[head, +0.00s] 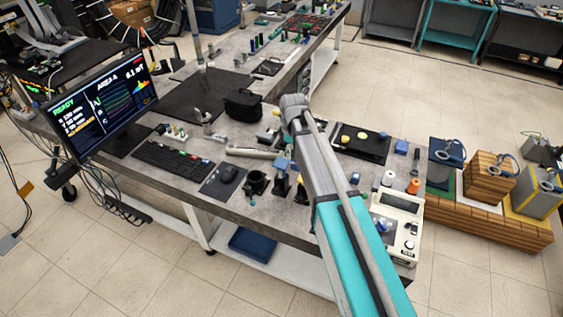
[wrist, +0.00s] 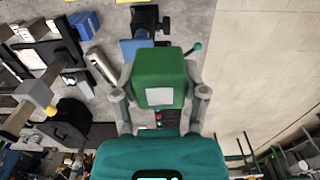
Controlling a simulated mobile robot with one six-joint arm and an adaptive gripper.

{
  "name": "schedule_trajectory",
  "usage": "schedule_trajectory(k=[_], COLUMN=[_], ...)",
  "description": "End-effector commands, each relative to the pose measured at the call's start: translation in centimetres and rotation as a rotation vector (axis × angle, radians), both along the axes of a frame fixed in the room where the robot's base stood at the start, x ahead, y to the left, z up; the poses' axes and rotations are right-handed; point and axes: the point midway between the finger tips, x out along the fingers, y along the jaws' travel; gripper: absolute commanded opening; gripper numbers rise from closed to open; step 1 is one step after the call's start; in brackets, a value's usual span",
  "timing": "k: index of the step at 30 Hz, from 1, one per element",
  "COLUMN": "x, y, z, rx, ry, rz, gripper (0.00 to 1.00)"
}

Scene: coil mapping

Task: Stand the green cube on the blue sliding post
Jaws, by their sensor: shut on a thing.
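The green cube (wrist: 160,70) is in the wrist view, with a pale square patch on its near face. My gripper (wrist: 160,95) is shut on it, one finger on each side. In the wrist view, a blue plate on a dark stand (wrist: 136,46) shows just beyond the cube, partly hidden by it. In the head view, a blue-topped post (head: 282,164), which looks like the blue sliding post, stands near the bench's front edge, left of my forearm. The cube and my fingers cannot be made out in the head view.
A dark round holder (head: 256,183) and a mouse (head: 228,175) are left of the post. A black bag (head: 243,105) stands behind. A white instrument (head: 398,226) and a black tray (head: 360,143) lie to the right. The bench's front edge is close.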

Motion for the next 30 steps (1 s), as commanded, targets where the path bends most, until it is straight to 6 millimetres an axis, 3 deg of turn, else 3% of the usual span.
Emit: schedule_trajectory(k=[3,16,30], x=[2.2,4.7,5.2], y=[1.3,3.1,3.5], z=[-1.4,-5.4,-5.9], rx=[0.0,0.0,0.0], ry=[0.0,0.0,0.0], rz=[0.0,0.0,-0.001], gripper=[0.07,0.07,0.07])
